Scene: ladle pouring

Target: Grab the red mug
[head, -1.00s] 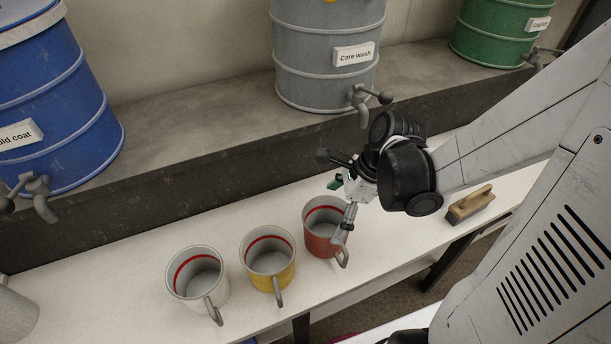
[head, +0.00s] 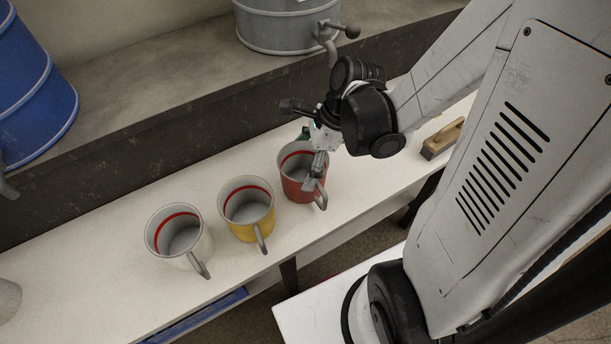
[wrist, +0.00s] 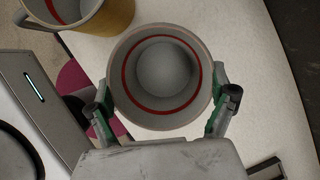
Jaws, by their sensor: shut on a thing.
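The red mug (head: 297,184) stands upright on the white bench (head: 115,262), the rightmost of a row of three mugs. My gripper (head: 312,160) reaches down to it from the upper right, and its fingers are shut on the mug's body. In the wrist view, one finger of my gripper (wrist: 165,105) lies along each side of the mug (wrist: 165,126), and I look into its grey inside with a red ring. The mug looks empty. Its handle shows at the front in the head view, and the far finger is mostly hidden.
The yellow mug (head: 247,216) stands close left of the red one, with the white mug (head: 180,238) further left. A wooden brush (head: 443,138) lies to the right. Behind, the grey drum (head: 283,28) with its tap and the blue drum (head: 35,90) stand on a raised ledge.

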